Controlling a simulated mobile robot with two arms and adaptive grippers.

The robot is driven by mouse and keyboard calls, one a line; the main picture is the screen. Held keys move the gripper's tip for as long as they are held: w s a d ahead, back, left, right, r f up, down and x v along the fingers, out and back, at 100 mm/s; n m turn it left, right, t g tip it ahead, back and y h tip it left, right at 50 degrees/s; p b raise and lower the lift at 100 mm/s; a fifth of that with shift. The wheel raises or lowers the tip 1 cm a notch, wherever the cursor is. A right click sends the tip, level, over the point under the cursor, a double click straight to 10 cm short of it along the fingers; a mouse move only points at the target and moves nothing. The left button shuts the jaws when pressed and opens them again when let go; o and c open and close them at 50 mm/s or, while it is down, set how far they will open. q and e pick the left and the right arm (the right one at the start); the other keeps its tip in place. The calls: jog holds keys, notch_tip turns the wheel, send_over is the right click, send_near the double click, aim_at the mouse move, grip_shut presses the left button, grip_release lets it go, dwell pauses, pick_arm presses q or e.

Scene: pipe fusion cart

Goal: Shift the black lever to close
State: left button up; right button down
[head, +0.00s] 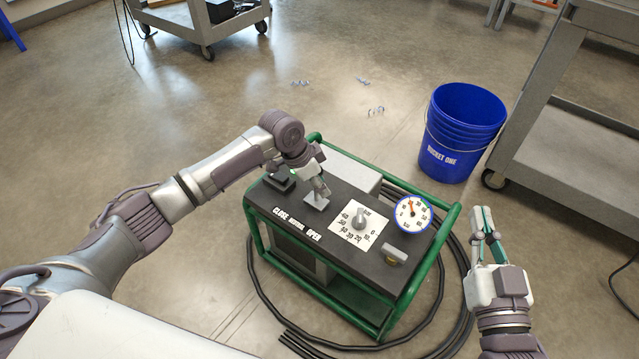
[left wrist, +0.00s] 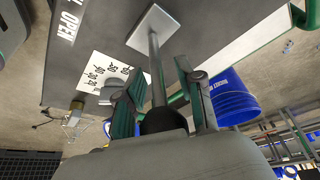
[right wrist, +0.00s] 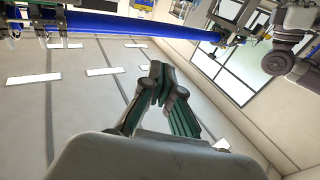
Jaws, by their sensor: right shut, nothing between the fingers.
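The black lever has a metal shaft rising from a pale square plate (head: 315,203) on the cart's dark panel. In the left wrist view its black ball knob (left wrist: 165,120) and shaft sit between the fingers of my left gripper (left wrist: 162,85). The fingers lie either side of the shaft, apart from each other; whether they press on the knob is unclear. In the head view my left gripper (head: 320,182) largely hides the lever. The label (head: 297,224) reads CLOSE at left and OPEN at right. My right gripper (head: 483,222) is shut and empty, right of the cart.
The green-framed cart (head: 420,275) also carries a dial (head: 359,219), a round gauge (head: 412,213) and a small block (head: 395,253). Black hoses (head: 262,300) lie around it. A blue bucket (head: 460,135) and a grey shelf cart (head: 545,150) stand at right.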

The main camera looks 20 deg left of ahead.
pick_arm(q)
grip_shut()
dwell(0.4)
